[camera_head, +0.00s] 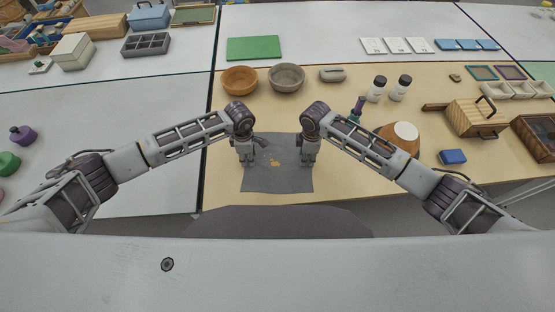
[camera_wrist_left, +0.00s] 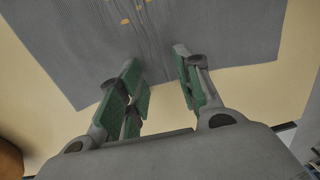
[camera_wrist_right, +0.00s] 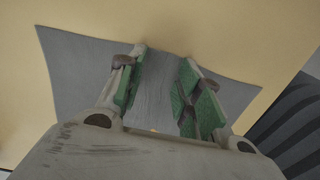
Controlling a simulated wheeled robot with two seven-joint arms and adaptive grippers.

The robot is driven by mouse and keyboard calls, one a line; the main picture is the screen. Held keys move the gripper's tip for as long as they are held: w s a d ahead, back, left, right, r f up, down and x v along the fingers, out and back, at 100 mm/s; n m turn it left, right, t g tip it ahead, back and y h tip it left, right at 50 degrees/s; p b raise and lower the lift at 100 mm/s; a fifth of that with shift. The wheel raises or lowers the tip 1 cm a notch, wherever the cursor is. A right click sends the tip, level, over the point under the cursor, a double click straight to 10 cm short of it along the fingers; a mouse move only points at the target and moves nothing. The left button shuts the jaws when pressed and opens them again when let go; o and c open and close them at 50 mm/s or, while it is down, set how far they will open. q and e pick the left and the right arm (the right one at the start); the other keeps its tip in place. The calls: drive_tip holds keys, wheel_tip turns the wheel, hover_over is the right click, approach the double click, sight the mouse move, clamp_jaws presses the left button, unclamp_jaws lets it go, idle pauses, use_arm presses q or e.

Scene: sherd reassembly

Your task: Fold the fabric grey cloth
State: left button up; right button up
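The grey cloth (camera_head: 278,182) lies spread on the tan table top in front of me, with small orange-tan patches (camera_head: 274,162) near its middle. My left gripper (camera_head: 246,161) is over its left side and my right gripper (camera_head: 308,161) over its right side. In the left wrist view the cloth (camera_wrist_left: 60,40) has narrow ridges running towards the open fingers (camera_wrist_left: 157,62). In the right wrist view the cloth (camera_wrist_right: 75,65) rises slightly between the open fingers (camera_wrist_right: 163,65). Both grippers look empty; whether their fingertips touch the cloth I cannot tell.
A brown bowl (camera_head: 240,80) and a grey bowl (camera_head: 286,77) stand behind the cloth. A green mat (camera_head: 253,48) lies farther back.

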use_arm(q)
drive_tip(key=shift+f, duration=0.1)
drive_tip(key=c, duration=0.6)
use_arm(e)
drive_tip(key=shift+s+f, duration=0.1)
drive_tip(key=shift+f, duration=0.05)
drive_tip(key=c, duration=0.6)
use_arm(q)
clamp_jaws()
use_arm(e)
clamp_jaws()
use_arm(q)
drive_tip(key=shift+s, duration=0.1)
use_arm(e)
drive_tip(key=shift+s+d+f, duration=0.1)
use_arm(q)
drive_tip(key=shift+r+p, duration=0.2)
drive_tip(key=shift+p, duration=0.1)
use_arm(e)
drive_tip(key=shift+r, duration=0.3)
